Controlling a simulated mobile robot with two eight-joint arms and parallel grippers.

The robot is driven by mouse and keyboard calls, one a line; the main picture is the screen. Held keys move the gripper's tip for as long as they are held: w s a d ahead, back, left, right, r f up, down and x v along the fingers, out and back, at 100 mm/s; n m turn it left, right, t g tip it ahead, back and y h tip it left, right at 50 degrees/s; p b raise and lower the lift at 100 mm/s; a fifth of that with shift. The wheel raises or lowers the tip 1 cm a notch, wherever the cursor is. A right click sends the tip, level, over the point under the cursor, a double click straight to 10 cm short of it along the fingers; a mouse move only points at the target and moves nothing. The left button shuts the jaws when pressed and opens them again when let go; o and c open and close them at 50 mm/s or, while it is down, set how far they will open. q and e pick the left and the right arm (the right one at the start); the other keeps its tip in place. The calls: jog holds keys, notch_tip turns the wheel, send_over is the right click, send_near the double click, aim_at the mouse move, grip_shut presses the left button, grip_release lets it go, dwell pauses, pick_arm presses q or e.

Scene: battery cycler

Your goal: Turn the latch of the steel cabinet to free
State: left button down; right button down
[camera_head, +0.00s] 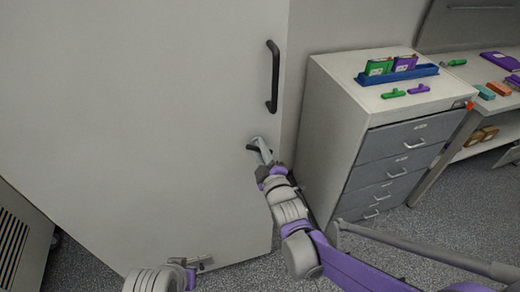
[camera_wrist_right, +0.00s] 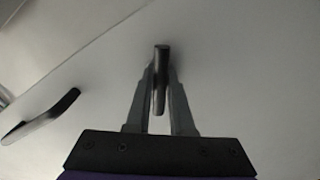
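The steel cabinet's pale door (camera_head: 140,100) fills the left of the head view. Its small dark latch (camera_head: 251,148) sits below a long vertical handle, partly hidden by my right gripper (camera_head: 261,150). In the right wrist view the latch lever (camera_wrist_right: 160,80) stands between the two close-set fingers of my right gripper (camera_wrist_right: 160,85), which looks shut on it. Any thin gap there is too dark to make out. My left gripper (camera_head: 203,263) is low in front of the door, small and partly seen; its opening is unclear.
The long black door handle (camera_head: 272,77) also shows in the right wrist view (camera_wrist_right: 40,116). A drawer unit (camera_head: 330,125) stands right of the cabinet, bearing a blue tray (camera_head: 398,76) and small green and purple items. A workbench (camera_head: 490,100) is farther right.

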jog(key=shift+m, duration=0.3)
jog(key=m+b, duration=0.1)
jog(key=m, duration=0.3)
jog(key=m+b, duration=0.1)
jog(key=m, duration=0.3)
jog(key=shift+f+m, duration=0.1)
jog(key=shift+m, duration=0.3)
jog(key=m+b, duration=0.1)
jog(key=m, duration=0.3)
jog(key=shift+m, duration=0.3)
jog(key=shift+m+b, duration=0.65)
jog(key=shift+m, duration=1.25)
jog(key=c, duration=0.6)
grip_release()
jog(key=shift+o, duration=0.2)
